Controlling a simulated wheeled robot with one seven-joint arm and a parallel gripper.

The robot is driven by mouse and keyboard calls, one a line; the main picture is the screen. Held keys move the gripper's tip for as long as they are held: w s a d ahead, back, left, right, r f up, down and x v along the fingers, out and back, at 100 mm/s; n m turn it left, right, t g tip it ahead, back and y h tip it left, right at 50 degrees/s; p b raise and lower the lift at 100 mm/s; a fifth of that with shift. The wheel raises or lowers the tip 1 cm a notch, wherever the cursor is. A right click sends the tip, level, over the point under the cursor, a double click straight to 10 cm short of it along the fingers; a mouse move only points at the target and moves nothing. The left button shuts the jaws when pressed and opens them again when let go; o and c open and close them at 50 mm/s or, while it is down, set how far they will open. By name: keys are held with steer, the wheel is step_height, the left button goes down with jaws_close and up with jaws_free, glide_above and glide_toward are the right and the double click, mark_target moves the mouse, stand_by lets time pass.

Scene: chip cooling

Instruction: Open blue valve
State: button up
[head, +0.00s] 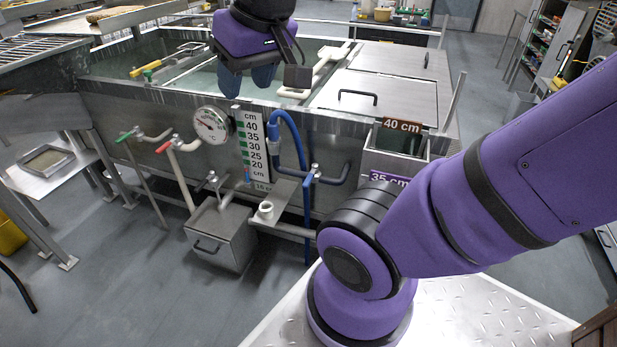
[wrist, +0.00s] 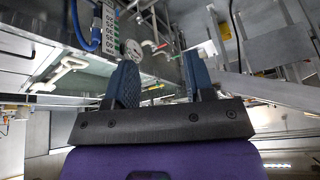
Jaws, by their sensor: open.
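The blue valve (head: 309,182) shows in the head view on the front of the steel tank, low and right of the level scale. It has a small blue handle, with a blue pipe running down below it. In the head view, my gripper (head: 248,83) is over the tank's front rim, above and left of the valve. Its two dark blue fingers point down. In the wrist view, my gripper (wrist: 161,82) is open, with nothing between the fingers. A blue hose (wrist: 78,28) shows at upper left there; I cannot make out the valve handle.
The tank (head: 330,113) has a green-handled valve (head: 126,136), a red-handled valve (head: 164,146), a round gauge (head: 211,124) and a level scale (head: 250,140) on its front. A steel box (head: 220,237) sits below. Grey floor (head: 130,285) is clear at left.

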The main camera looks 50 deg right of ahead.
steer(key=w+d+f+m+g, duration=0.1)
steer(key=w+d+f+m, duration=0.4)
steer(key=w, duration=0.5)
steer(key=m+g, duration=0.4)
steer(key=m, duration=0.4)
glide_above(309, 178)
step_height(309, 178, down, 33)
step_height(309, 178, down, 11)
steer(key=shift+w+d, duration=0.1)
jaws_close()
